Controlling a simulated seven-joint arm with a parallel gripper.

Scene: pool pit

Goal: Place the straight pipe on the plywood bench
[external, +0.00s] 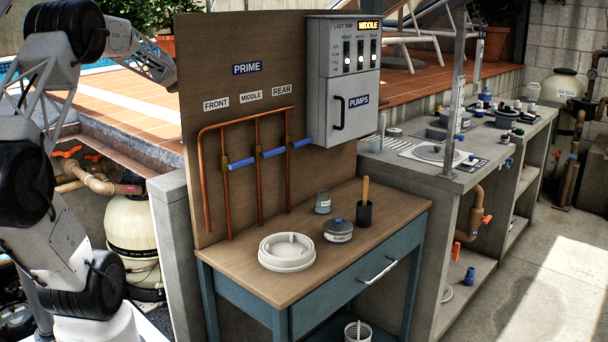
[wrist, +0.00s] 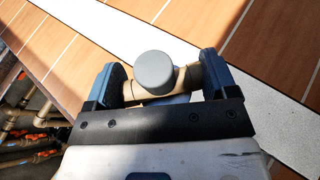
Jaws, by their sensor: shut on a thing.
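In the wrist view my gripper (wrist: 163,72) is shut on a tan pipe piece (wrist: 146,86). The piece lies crosswise between the two blue-grey fingers, and a round grey cap or knob stands in front of its middle. I cannot tell whether this is the straight pipe. The plywood bench (external: 392,216) shows in the external view, with a brown wooden top and blue-grey drawer and legs. My gripper does not show in the external view; my arm reaches past the left edge of the upright board there.
On the bench are a white round lid (external: 287,252), a grey-lidded jar (external: 338,230), a small glass jar (external: 322,204) and a dark cup with a wooden handle (external: 365,212). The upright board (external: 240,130) with copper pipes stands behind. The bench top's front right is clear.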

